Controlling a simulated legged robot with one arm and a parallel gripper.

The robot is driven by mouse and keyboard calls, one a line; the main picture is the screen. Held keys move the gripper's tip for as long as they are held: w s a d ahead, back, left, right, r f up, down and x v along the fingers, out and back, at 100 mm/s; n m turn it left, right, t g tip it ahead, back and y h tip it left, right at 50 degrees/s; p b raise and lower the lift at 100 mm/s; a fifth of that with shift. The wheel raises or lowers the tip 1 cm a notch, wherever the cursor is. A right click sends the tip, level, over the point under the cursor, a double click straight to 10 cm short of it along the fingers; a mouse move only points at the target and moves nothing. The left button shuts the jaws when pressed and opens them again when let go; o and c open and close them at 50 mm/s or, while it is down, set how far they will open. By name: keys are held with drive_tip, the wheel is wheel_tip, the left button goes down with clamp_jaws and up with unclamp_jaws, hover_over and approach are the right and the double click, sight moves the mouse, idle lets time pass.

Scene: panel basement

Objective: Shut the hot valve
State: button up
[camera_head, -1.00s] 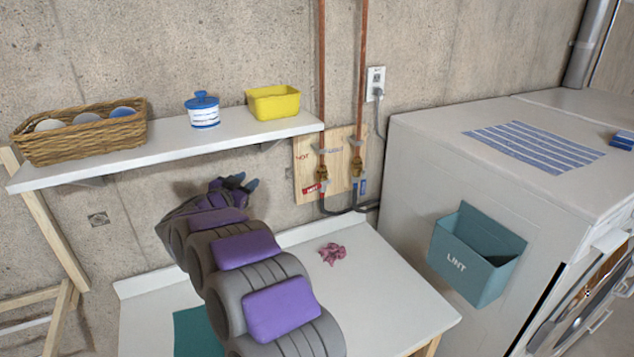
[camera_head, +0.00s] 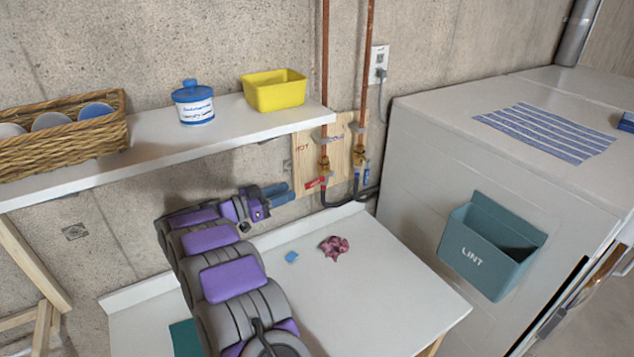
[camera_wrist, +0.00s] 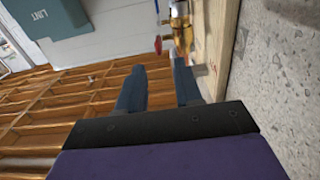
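The hot valve (camera_head: 323,165) is a brass fitting at the foot of the left copper pipe, with a red tag or handle (camera_head: 316,183) below it. It is mounted on a plywood board (camera_head: 303,150) marked HOT. Brass and red valve parts (camera_wrist: 181,30) lie beyond the fingertips. Contact cannot be told.
A shelf (camera_head: 160,145) above my arm holds a basket (camera_head: 62,140), a blue-lidded jar (camera_head: 193,103) and a yellow bin (camera_head: 274,90). A teal lint bin (camera_head: 490,245) hangs on the appliance.

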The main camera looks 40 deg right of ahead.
sight(323, 179)
drive_tip(key=d, duration=0.4)
drive_tip(key=d+b, duration=0.1)
drive_tip(key=d, duration=0.7)
drive_tip(key=shift+s, duration=0.35)
drive_tip(key=shift+a+r, duration=0.15)
drive_tip(key=shift+a, duration=0.4)
drive_tip(key=shift+d, duration=0.5)
drive_tip(key=c, duration=0.4)
drive_tip(key=shift+d, duration=0.1)
clamp_jaws()
